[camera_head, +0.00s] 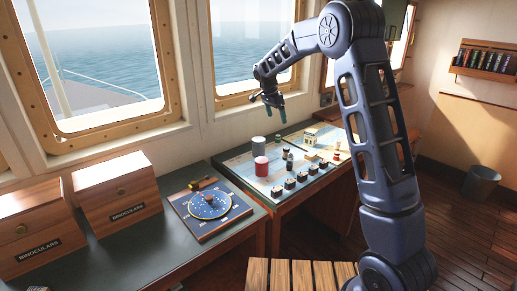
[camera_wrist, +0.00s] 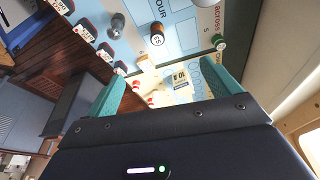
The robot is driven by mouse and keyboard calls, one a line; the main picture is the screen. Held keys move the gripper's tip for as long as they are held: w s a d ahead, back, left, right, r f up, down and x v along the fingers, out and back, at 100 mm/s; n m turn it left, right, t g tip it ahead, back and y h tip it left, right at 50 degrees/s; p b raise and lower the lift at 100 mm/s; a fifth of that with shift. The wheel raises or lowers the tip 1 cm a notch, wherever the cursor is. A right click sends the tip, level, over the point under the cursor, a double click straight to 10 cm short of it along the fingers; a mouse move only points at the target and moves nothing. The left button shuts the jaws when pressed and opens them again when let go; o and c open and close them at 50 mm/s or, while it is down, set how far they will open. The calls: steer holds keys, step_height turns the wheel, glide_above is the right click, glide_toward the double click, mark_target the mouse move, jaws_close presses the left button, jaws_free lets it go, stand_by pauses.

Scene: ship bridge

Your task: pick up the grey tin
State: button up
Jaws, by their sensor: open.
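The grey tin (camera_head: 259,146) stands upright on the chart table, just behind a red tin (camera_head: 261,166) in the head view. The red tin hides its lower front. My gripper (camera_head: 274,108) is in the air above the table by the window, above and slightly right of the grey tin in the picture. In the wrist view, my gripper (camera_wrist: 168,88) shows two teal fingers spread wide with nothing held between them. I cannot make out the grey tin in the wrist view.
The chart table (camera_head: 228,170) carries several small dark labelled blocks (camera_head: 290,184), a small model building (camera_head: 311,138) and a red-and-white piece (camera_head: 336,156). Wooden binocular boxes (camera_head: 118,190) and a round star chart (camera_head: 208,205) are on the left counter. The window wall is close behind.

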steer(key=m+h, duration=0.1)
steer(key=m, duration=0.1)
glide_above(259, 145)
steer(key=w+a, duration=0.2)
steer(key=a, duration=0.2)
steer(key=f, duration=0.9)
steer(key=shift+d+f, duration=0.25)
steer(key=x, duration=1)
steer(key=shift+w+d+f, duration=0.1)
steer(key=shift+d+f, duration=0.05)
steer(key=shift+f, duration=0.25)
steer(key=c, duration=1.2)
steer(key=shift+r, duration=0.15)
